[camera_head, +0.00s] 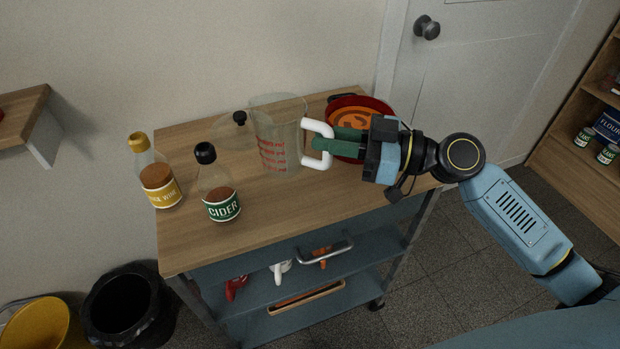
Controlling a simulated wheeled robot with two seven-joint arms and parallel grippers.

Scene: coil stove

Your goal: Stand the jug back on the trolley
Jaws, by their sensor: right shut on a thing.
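A clear measuring jug (276,135) with red markings and a white handle is over the back middle of the trolley's wooden top (300,210). It looks upright; I cannot tell whether its base touches the wood. My right gripper (322,146) reaches in from the right and is shut on the jug's white handle. My left gripper is not in view.
A cider bottle (221,203) and a yellow-capped vinegar bottle (160,188) stand at the trolley's left. A glass lid (232,130) with a black knob lies behind the jug's left side. A red pan (380,104) sits behind my gripper. The front middle of the top is clear.

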